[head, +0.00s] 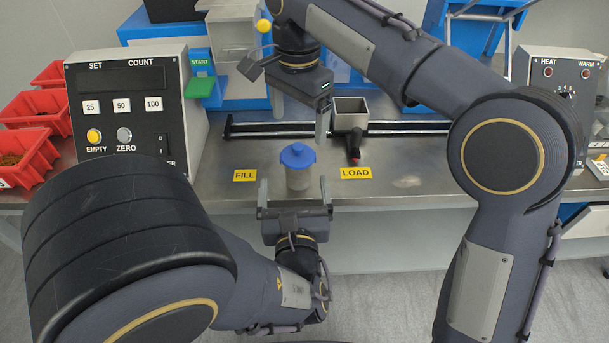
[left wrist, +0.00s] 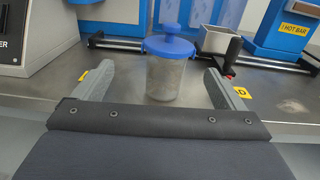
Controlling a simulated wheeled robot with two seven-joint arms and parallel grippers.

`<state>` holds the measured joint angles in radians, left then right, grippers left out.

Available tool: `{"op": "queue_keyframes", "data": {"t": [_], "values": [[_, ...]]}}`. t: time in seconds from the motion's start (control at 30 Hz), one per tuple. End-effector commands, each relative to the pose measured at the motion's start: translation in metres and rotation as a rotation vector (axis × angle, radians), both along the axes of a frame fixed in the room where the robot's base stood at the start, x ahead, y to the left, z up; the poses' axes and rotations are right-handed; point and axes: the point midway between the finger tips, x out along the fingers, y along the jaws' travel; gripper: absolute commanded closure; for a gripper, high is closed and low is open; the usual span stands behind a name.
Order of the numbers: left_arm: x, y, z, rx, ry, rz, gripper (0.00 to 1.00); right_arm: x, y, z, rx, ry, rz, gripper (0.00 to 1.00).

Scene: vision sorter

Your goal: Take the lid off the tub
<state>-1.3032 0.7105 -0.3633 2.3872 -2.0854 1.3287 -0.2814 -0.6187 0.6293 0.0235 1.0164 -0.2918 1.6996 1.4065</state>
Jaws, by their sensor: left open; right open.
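The tub (head: 299,178) is a small see-through cup standing upright on the metal bench between the FILL and LOAD labels. Its blue lid (head: 297,155), with a raised knob, sits on top. In the left wrist view the tub (left wrist: 165,78) and lid (left wrist: 168,44) show ahead, between the fingers. My left gripper (head: 294,195) is open and low at the bench's front edge, its fingers apart on either side of the tub's near side, not visibly touching it. My right gripper (head: 300,118) is open, pointing down above and behind the lid, clear of it.
A metal scoop box (head: 350,115) with a black handle stands behind the LOAD label (head: 356,173). A dark rail (head: 260,130) crosses the bench. The counter box (head: 135,108) and red bins (head: 27,155) are left. A HEAT/WARM box (head: 555,75) is right.

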Motion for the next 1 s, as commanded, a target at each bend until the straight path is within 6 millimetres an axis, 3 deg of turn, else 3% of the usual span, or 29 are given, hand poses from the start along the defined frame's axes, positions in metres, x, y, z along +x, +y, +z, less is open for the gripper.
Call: {"op": "queue_keyframes", "data": {"t": [0.17,0.6,1.0], "values": [[0.007,-0.009,-0.002,0.023,-0.013,-0.031,0.08,0.001,0.004,-0.002,-0.007,0.003,-0.012,0.15],[0.068,-0.008,-0.001,0.020,-0.013,-0.027,0.08,0.001,0.003,-0.002,-0.006,0.002,-0.010,0.15],[0.076,-0.007,-0.002,0.021,-0.011,-0.028,0.08,0.001,0.003,-0.002,-0.006,0.002,-0.010,0.15]]}}
